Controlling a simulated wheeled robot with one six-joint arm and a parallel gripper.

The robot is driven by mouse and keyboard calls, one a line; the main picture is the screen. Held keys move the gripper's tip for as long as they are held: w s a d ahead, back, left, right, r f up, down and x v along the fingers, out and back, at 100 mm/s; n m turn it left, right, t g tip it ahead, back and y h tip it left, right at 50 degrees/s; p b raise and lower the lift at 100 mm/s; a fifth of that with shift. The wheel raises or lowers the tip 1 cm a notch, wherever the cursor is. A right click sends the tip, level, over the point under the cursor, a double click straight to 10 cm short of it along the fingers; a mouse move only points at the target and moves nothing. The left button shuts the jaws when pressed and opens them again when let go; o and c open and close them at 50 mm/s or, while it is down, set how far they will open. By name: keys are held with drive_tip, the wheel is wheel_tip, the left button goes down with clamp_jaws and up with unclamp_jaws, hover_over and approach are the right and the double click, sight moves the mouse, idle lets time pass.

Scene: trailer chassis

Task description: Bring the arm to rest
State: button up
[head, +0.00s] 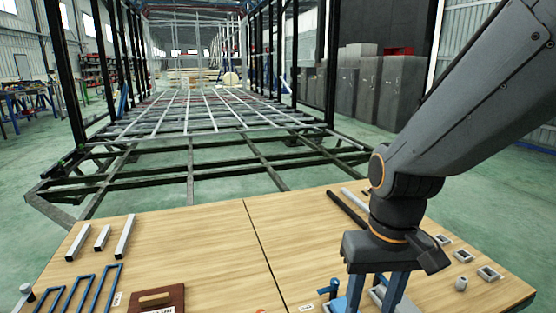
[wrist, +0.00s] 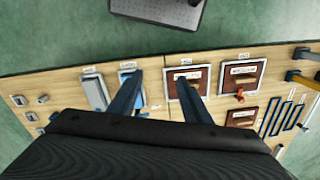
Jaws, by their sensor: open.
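My gripper (head: 374,290) hangs from my arm over the right half of the wooden table (head: 205,235), pointing down. Its two blue fingers are spread apart, and nothing shows between them. The lower ends of the fingers run toward the bottom edge of the head view. In the wrist view my gripper (wrist: 159,80) is open above the table, with its fingers between a blue tray (wrist: 127,77) and a brown board (wrist: 188,75). I cannot tell the exact height above the table.
Metal bars (head: 102,238), blue frames (head: 78,290) and a brown board (head: 150,296) lie on the left. A black rod (head: 346,209) and small square pieces (head: 488,273) lie on the right. The trailer chassis (head: 190,182) stands beyond the table.

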drive_tip(key=d+r+p, duration=0.3)
drive_tip(key=r+p, duration=0.2)
drive_tip(key=p, duration=0.4)
drive_tip(key=shift+s+r+m, duration=0.15)
drive_tip(key=shift+s+m, duration=0.15)
drive_tip(key=shift+s, duration=0.1)
